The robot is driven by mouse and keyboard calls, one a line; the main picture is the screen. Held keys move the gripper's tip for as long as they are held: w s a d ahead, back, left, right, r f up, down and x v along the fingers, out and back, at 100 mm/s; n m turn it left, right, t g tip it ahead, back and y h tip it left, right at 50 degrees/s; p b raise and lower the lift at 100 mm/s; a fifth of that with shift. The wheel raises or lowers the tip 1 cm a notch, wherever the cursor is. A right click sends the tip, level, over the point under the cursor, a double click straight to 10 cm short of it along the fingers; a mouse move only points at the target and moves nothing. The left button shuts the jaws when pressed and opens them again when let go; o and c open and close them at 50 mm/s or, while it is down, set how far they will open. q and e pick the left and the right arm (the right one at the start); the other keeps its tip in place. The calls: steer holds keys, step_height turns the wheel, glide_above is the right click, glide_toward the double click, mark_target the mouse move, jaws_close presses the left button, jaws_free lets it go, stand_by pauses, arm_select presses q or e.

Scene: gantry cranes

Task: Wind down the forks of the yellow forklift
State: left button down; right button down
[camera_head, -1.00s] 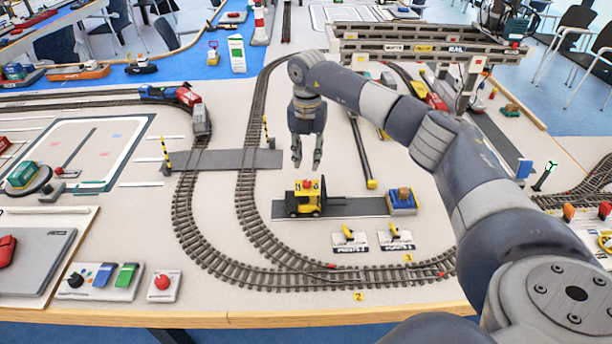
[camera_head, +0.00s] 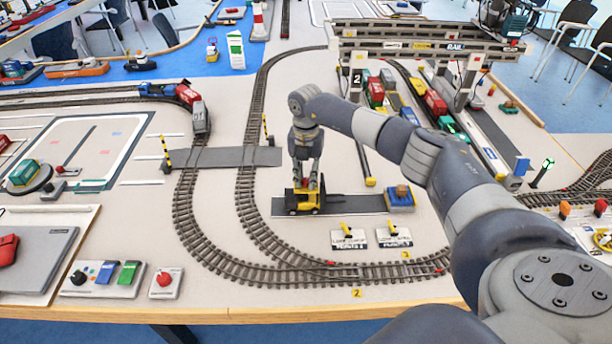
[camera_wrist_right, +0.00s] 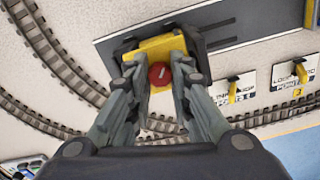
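The yellow forklift (camera_head: 304,204) stands on a dark grey strip in the middle of the table, its dark forks (camera_head: 333,196) pointing right. In the right wrist view, the yellow forklift body (camera_wrist_right: 150,48) has a round red knob (camera_wrist_right: 160,74) on top, and the two thin forks (camera_wrist_right: 218,32) extend to the upper right. My right gripper (camera_head: 308,184) points down over the forklift. In the wrist view its fingers (camera_wrist_right: 157,70) are apart, one on each side of the red knob, with gaps visible. My left gripper is not in view.
A blue pallet with a brown load (camera_head: 400,199) sits at the strip's right end. Two small panels with yellow levers (camera_head: 348,238) lie in front. Curved rails (camera_head: 250,215) run left of the forklift. A grey gantry crane (camera_head: 425,45) stands behind my right arm.

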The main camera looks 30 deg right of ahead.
steer(key=shift+n, duration=0.4)
steer(key=shift+n+b, duration=0.55)
steer(key=shift+n, duration=0.45)
steer(key=n+b, duration=0.1)
steer(key=n, duration=0.2)
steer(key=shift+n, duration=0.4)
steer(key=n+b, duration=0.2)
steer(key=n, duration=0.4)
steer(key=n+b, duration=0.1)
steer(key=n, duration=0.5)
steer(key=shift+n, duration=0.3)
steer(key=n+b, duration=0.1)
steer(key=n, duration=0.5)
steer(key=shift+b, duration=0.3)
steer(key=shift+n, duration=0.3)
steer(key=c, duration=1.7)
jaws_free()
